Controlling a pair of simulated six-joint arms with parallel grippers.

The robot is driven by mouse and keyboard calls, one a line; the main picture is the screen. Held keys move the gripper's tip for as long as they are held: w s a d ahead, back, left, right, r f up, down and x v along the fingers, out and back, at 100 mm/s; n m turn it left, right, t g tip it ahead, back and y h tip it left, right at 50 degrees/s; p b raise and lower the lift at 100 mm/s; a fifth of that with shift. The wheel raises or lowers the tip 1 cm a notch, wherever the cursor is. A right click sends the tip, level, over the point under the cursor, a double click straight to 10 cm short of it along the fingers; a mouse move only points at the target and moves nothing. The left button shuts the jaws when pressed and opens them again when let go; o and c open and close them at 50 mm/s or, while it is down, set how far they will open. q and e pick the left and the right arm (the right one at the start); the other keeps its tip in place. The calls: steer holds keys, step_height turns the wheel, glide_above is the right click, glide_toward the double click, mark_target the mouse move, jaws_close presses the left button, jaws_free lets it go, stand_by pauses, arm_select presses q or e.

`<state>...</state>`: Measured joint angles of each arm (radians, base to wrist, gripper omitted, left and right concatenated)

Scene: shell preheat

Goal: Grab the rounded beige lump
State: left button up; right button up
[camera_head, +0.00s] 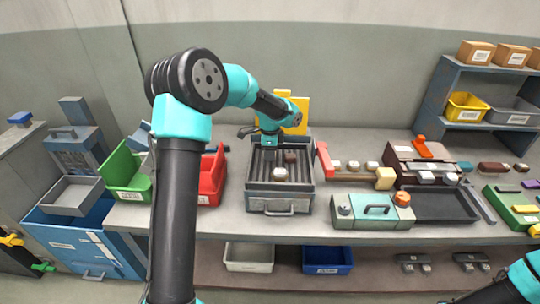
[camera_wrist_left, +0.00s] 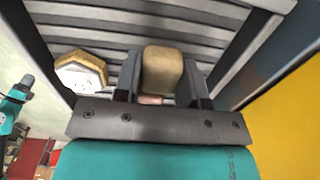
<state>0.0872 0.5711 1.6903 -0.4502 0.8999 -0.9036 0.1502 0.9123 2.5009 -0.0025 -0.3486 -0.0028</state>
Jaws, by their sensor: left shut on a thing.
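In the left wrist view a rounded beige lump (camera_wrist_left: 162,70) sits between the two fingers of my left gripper (camera_wrist_left: 160,88), which is shut on it. Slatted grey metal lies behind it. A pale octagonal piece with a tan edge (camera_wrist_left: 82,72) lies to the left of the fingers, apart from them. In the head view my left gripper (camera_head: 268,150) is over the slatted grey tray (camera_head: 252,188); the held lump cannot be clearly made out there. A whitish piece (camera_head: 280,174) and a brown piece (camera_head: 290,157) also show in the tray. My right gripper is out of view.
A red bin (camera_head: 212,180) and a green bin (camera_head: 125,172) stand left of the tray. A yellow block (camera_head: 298,110) stands behind the tray.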

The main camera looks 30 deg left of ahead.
arm_select(q)
steer(key=shift+r, duration=0.5)
steer(key=s+d+r, duration=0.2)
steer(key=s+d, duration=0.6)
steer(key=s, duration=0.5)
steer(key=shift+s+d, duration=0.15)
steer(key=shift+s, duration=0.2)
